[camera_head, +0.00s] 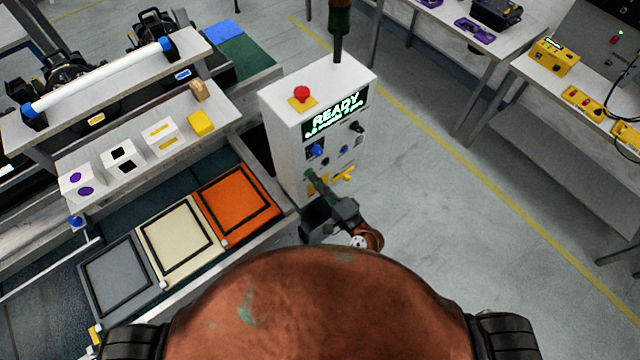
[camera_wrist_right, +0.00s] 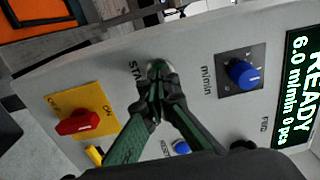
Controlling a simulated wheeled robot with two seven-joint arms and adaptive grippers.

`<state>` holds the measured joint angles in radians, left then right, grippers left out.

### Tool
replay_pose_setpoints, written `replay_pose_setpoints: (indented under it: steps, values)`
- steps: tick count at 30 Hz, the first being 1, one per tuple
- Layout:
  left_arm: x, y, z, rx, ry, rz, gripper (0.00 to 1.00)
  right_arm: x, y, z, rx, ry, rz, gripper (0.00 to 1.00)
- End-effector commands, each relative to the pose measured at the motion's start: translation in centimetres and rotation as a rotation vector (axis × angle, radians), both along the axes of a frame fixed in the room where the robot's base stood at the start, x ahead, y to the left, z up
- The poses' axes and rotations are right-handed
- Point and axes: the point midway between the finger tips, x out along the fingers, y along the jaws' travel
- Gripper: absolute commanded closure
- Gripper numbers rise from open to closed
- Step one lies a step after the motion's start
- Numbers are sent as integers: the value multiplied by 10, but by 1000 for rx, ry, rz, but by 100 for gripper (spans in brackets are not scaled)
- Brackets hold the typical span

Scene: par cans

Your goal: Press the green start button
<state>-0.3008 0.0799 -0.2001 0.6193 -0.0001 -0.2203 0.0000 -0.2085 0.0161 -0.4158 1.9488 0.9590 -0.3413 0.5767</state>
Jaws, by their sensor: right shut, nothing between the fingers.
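The white control box (camera_head: 290,150) stands right of the conveyor, with a lit READY display (camera_head: 335,112) on its front panel. My right gripper (camera_head: 311,177) is shut and empty, its tips at the lower left of that panel. In the right wrist view the closed green-and-black fingers (camera_wrist_right: 158,76) end at a round metal-rimmed start button (camera_wrist_right: 161,66), beside partly covered "STA" lettering. The fingers hide most of the button, so its green face is barely visible. I cannot tell whether the tips touch or press it. My left gripper is not in view.
Near the fingers are a red rotary switch (camera_wrist_right: 78,122) on a yellow plate and a blue knob (camera_wrist_right: 243,74). A red emergency button (camera_head: 301,93) sits on the box top. Grey, cream and orange trays (camera_head: 204,208) lie left.

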Motion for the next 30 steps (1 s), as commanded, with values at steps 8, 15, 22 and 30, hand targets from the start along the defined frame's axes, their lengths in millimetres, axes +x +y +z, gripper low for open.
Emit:
replay_pose_setpoints:
  steps: [8,15,22,30]
  values:
    - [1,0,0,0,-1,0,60,0,0,0,0,0,0,100]
    - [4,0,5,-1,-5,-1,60,15,12,1,0,-1,2,100]
    - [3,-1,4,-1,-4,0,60,16,13,3,3,-4,3,100]
    - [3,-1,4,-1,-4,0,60,5,3,3,1,-6,5,100]
